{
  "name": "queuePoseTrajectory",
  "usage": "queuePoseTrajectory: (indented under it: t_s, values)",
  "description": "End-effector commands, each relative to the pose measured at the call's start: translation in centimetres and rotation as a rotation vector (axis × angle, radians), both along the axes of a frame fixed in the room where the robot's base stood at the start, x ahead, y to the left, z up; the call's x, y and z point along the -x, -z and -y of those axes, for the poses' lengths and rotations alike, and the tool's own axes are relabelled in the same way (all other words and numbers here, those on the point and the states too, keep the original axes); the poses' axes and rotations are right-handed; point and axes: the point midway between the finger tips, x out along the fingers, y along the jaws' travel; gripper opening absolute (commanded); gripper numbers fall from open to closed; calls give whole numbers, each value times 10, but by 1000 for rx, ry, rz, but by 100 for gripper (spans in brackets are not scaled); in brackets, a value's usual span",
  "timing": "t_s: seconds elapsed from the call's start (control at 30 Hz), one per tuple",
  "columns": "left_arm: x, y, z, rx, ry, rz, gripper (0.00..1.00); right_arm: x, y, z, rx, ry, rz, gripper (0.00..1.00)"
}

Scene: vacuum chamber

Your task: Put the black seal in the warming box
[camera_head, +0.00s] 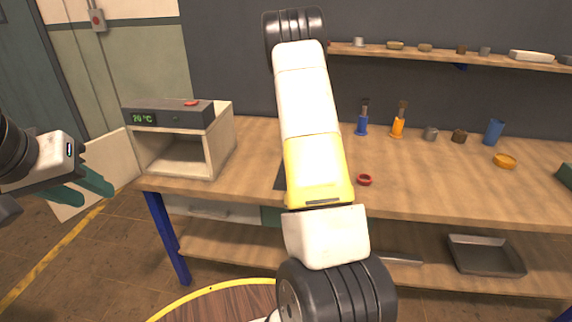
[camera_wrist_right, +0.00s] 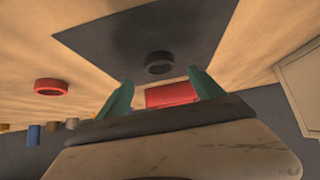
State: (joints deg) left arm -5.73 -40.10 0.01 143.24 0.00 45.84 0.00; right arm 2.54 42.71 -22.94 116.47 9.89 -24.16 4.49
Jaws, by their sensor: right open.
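The black seal (camera_wrist_right: 159,69) is a small dark ring lying on a dark mat (camera_wrist_right: 105,42) in the right wrist view. My right gripper (camera_wrist_right: 161,77) is open and empty, its teal fingertips apart with the seal showing beyond the gap. In the head view my right arm hides the seal and most of the mat (camera_head: 280,176). The warming box (camera_head: 225,140) stands at the left of the bench, its front open, its display reading 20 °C. My left gripper (camera_head: 84,188) is open and empty, left of the bench.
A red ring (camera_head: 364,180) lies on the wooden bench (camera_head: 440,185) right of the mat; it also shows in the right wrist view (camera_wrist_right: 50,86). A shelf (camera_head: 450,58) runs behind.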

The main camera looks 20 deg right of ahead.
Motion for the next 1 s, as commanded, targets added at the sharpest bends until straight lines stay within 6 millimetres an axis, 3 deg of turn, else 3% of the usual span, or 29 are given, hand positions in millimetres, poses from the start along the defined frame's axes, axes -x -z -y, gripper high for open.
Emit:
queuePoseTrajectory:
  t_s: [0.3,0.6,0.97,1.0]
  values:
    - [0,0,0,0,0,0,36,-26,33,15,-1,-1,-1,78]
    - [0,0,0,0,0,0,36,-29,37,17,-2,-1,0,78]
    - [0,0,0,0,0,0,36,-29,37,17,-2,-2,-1,9]
    - [0,0,0,0,0,0,36,-29,37,17,-2,-2,-1,8]
